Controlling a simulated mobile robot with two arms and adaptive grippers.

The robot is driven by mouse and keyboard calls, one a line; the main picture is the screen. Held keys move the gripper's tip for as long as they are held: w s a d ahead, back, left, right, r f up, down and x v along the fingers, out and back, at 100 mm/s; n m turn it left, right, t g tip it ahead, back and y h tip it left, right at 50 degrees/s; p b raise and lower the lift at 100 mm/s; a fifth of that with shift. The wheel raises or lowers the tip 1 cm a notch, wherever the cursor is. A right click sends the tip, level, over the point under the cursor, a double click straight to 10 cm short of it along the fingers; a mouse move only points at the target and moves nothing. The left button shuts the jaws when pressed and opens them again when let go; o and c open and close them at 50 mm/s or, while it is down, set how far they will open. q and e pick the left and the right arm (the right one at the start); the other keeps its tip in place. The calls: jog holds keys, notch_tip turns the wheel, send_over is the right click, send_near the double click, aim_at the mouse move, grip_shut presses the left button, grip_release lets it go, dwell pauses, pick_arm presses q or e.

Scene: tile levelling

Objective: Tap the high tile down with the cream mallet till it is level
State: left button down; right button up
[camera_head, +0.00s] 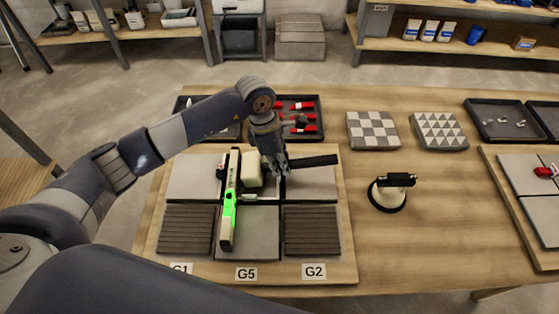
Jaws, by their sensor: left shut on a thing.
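The cream mallet has a pale block head (252,168) and a dark handle (316,161) pointing right. My left gripper (278,169) is shut on the handle close to the head. The head is over the back middle of the tile board (343,240); I cannot tell whether it touches a tile. A green and black spirit level (229,206) lies front to back, left of the mallet. Smooth grey tiles show at back left (192,178), back right (318,184) and front middle (250,238). I cannot tell which tile is high. My right gripper is not in view.
Ribbed dark tiles (186,230) lie at the board's front corners. Behind it is a tray of red pieces (318,107). A suction lifter (388,195) stands to the right, with patterned tile samples (373,131) behind it. Table space around the lifter is clear.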

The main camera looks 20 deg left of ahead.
pick_arm(q)
jog(key=shift+r+p, duration=0.4)
jog(key=shift+p, duration=0.15)
jog(key=p+v, duration=0.1)
jog(key=v, duration=0.1)
jog(key=d+p+v, duration=0.1)
jog(key=v, duration=0.1)
jog(key=shift+w+a+r, duration=0.1)
jog(key=shift+w+r, duration=0.05)
jog(key=shift+r, duration=0.2)
jog(key=shift+f, duration=0.15)
dwell(1.4)
jog(key=b+x, duration=0.2)
jog(key=a+b+x, duration=0.1)
jog(key=b+x, duration=0.1)
jog(key=shift+d+f, duration=0.1)
jog(key=shift+f, duration=0.3)
jog(key=shift+d+p+v, duration=0.25)
jog(key=shift+p+v, duration=0.25)
jog(key=shift+v, duration=0.65)
jog(key=shift+d+p+v, duration=0.25)
jog(key=shift+p+v, duration=0.25)
jog(key=shift+v, duration=0.7)
